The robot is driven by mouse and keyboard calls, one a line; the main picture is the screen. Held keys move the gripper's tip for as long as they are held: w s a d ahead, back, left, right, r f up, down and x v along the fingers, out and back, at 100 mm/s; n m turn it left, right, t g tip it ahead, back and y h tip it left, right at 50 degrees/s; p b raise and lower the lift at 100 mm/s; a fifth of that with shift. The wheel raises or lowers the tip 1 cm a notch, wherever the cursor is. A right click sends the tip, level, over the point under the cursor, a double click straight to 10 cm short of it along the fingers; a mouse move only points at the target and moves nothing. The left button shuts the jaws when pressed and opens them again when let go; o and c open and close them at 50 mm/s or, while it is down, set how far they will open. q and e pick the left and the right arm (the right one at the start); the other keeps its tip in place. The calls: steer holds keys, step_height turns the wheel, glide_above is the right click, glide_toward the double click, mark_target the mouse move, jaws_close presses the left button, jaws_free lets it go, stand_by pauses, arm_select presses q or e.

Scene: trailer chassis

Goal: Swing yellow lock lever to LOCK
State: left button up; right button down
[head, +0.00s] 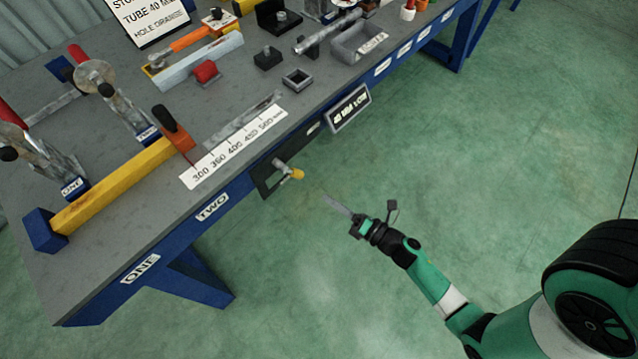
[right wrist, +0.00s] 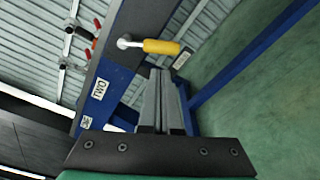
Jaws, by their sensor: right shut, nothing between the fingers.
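The yellow lock lever (head: 291,174) sticks out from a dark bracket on the front edge of the workbench. In the right wrist view the lever (right wrist: 161,46) shows as a yellow grip on a pale metal pivot, just beyond the fingertips. My right gripper (head: 327,198) is shut and empty, in front of the bench and a little right of the lever, apart from it. Its fingers (right wrist: 160,75) lie together in the right wrist view. I cannot read a LOCK mark near the lever. My left gripper is not in view.
The grey workbench (head: 85,215) has blue edges and labels ONE and TWO. On it are a yellow bar (head: 115,187), a length scale (head: 235,147) and several tools. A small sign (head: 348,108) hangs on the front edge. The green floor right of the bench is clear.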

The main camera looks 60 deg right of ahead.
steer(key=s+a+f+y, duration=0.2)
steer(key=a, duration=0.2)
steer(key=w+d, duration=0.4)
steer(key=w, duration=0.7)
steer(key=shift+w+r+n, duration=0.3)
steer(key=shift+r+n, duration=0.1)
